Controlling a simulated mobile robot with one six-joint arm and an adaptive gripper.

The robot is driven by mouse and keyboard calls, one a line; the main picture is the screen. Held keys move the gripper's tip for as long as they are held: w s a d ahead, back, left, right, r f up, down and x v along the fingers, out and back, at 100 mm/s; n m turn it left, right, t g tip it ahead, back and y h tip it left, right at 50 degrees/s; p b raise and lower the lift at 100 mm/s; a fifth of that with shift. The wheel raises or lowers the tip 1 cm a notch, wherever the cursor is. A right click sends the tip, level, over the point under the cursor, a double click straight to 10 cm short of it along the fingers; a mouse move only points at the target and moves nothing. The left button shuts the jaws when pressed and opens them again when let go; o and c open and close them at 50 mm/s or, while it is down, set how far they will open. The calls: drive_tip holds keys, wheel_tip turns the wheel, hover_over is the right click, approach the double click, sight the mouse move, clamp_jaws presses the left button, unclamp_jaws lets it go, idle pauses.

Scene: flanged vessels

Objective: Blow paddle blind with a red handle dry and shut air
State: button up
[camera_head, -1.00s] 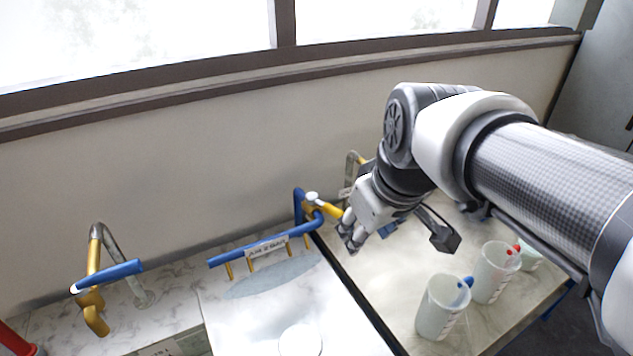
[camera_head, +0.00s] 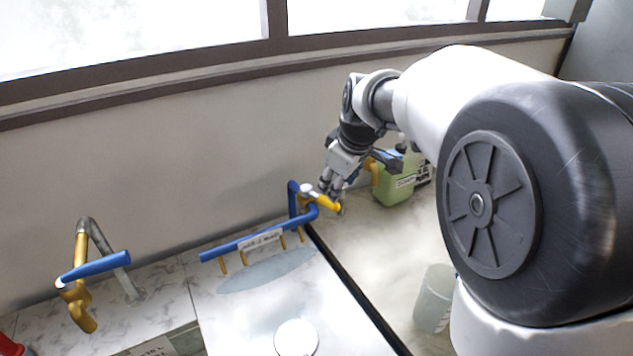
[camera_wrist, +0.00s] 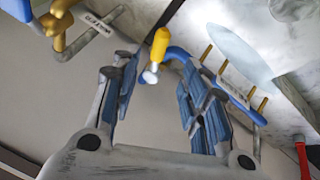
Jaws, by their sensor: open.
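No paddle blind with a red handle can be made out now; my arm covers much of the right side in the head view. The air line is a blue pipe (camera_head: 235,247) with several small yellow nozzles and a white label. At its back end is a yellow lever (camera_head: 324,201) with a white knob (camera_head: 306,189). My gripper (camera_head: 329,188) is open at this lever; contact cannot be told. In the wrist view, the yellow lever (camera_wrist: 160,44) appears beyond and between the spread fingers of my gripper (camera_wrist: 160,88), which hold nothing.
A green canister (camera_head: 397,186) stands behind my gripper. A clear beaker (camera_head: 434,298) stands at the front right, partly behind my arm. A yellow-and-blue tap (camera_head: 88,270) is at the left. A red part (camera_head: 10,346) shows at the lower left. A white disc (camera_head: 296,338) lies in front.

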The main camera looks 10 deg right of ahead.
sight(330, 202)
drive_tip(key=b+x, duration=0.2)
drive_tip(key=x, duration=0.8)
clamp_jaws()
idle(0.5)
